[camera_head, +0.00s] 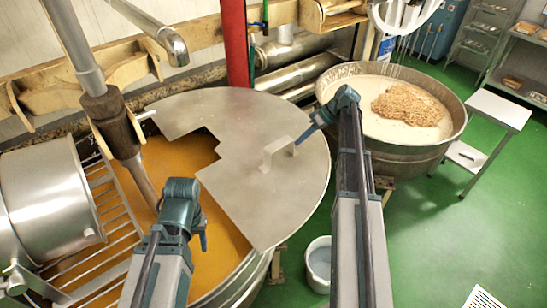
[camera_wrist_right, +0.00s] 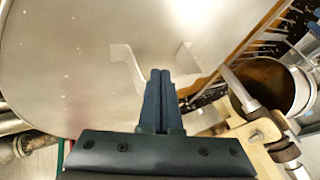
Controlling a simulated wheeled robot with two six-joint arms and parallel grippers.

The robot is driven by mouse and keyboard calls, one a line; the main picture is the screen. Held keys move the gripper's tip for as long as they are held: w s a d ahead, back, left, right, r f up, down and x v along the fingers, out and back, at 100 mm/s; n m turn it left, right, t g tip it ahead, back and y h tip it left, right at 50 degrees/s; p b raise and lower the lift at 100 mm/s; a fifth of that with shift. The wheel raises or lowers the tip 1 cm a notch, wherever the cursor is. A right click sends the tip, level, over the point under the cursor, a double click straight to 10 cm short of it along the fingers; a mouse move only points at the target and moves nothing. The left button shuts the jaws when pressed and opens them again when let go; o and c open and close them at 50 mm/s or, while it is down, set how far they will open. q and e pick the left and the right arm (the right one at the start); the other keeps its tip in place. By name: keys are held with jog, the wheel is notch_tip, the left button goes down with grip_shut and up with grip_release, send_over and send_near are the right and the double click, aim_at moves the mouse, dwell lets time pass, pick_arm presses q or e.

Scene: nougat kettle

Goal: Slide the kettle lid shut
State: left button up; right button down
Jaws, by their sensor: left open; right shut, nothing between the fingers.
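The round kettle (camera_head: 235,285) holds an orange mass (camera_head: 168,160). Its grey metal lid (camera_head: 290,205) covers the back and right side, leaving a stepped opening at the left and front. A raised handle (camera_head: 277,152) stands on the lid. My right gripper (camera_head: 299,141) is shut and empty at the handle's right side. In the right wrist view its fingers (camera_wrist_right: 160,80) are beside the handle (camera_wrist_right: 122,62), partly covering it; contact cannot be told. My left gripper (camera_head: 203,238) is in front of the opening, over the kettle's front part; its fingers are small in view.
A wooden-sleeved stirring shaft (camera_head: 120,130) goes down into the kettle at the left, beside a metal grate (camera_head: 110,205) and steel drum (camera_head: 45,205). A second kettle (camera_head: 400,150) with white mass stands back right. A white bucket (camera_head: 318,262) is on the green floor.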

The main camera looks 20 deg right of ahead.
aim_at(276, 167)
jog(key=b+x, duration=0.8)
jog(key=x, duration=0.2)
jog(key=shift+s+f, duration=0.1)
jog(key=shift+f, duration=0.2)
jog(key=shift+s+a+r, duration=0.15)
jog(key=shift+s+a, duration=0.1)
jog(key=shift+a, duration=0.3)
jog(key=shift+s+a+r, duration=0.15)
jog(key=shift+s+a, duration=0.05)
jog(key=shift+a, duration=0.35)
jog(key=shift+s+a, duration=0.2)
jog(key=shift+a, duration=0.5)
jog(key=shift+a, duration=0.1)
